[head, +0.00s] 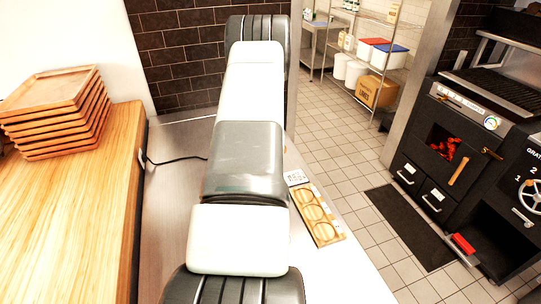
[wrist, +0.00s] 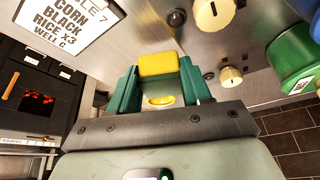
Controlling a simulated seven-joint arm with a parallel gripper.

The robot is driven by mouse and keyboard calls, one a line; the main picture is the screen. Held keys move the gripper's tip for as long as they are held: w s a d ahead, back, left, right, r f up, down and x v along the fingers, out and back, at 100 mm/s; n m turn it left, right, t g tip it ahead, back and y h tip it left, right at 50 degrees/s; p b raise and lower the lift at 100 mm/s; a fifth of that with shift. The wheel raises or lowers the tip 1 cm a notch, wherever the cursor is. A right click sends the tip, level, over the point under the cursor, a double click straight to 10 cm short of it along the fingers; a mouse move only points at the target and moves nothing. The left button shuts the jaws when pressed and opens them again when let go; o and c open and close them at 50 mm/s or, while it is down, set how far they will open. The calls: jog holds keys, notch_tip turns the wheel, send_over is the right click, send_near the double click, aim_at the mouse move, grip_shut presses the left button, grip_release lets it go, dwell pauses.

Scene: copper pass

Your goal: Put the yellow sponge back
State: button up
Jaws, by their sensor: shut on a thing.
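The yellow sponge (wrist: 158,64) shows in the wrist view between the tips of my green fingers. My gripper (wrist: 158,72) is shut on it, one finger on each side. A metal panel with knobs lies beyond the sponge; I cannot tell whether the sponge touches it. In the head view my arm covers the middle, and neither the gripper nor the sponge can be seen there. A small yellow and white shape (wrist: 160,100) shows between the fingers, nearer the palm; I cannot tell what it is.
An order card (wrist: 68,28), pale knobs (wrist: 231,77) and a green container (wrist: 292,55) surround the gripper in the wrist view. In the head view, stacked wooden trays (head: 55,110) stand left, a wooden holder with three round recesses (head: 318,215) lies right of my arm, and an oven (head: 440,145) stands farther right.

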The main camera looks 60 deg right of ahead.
jog(key=shift+f, duration=0.3)
jog(key=o, duration=1)
jog(key=v, duration=1.2)
jog(key=shift+r, duration=0.15)
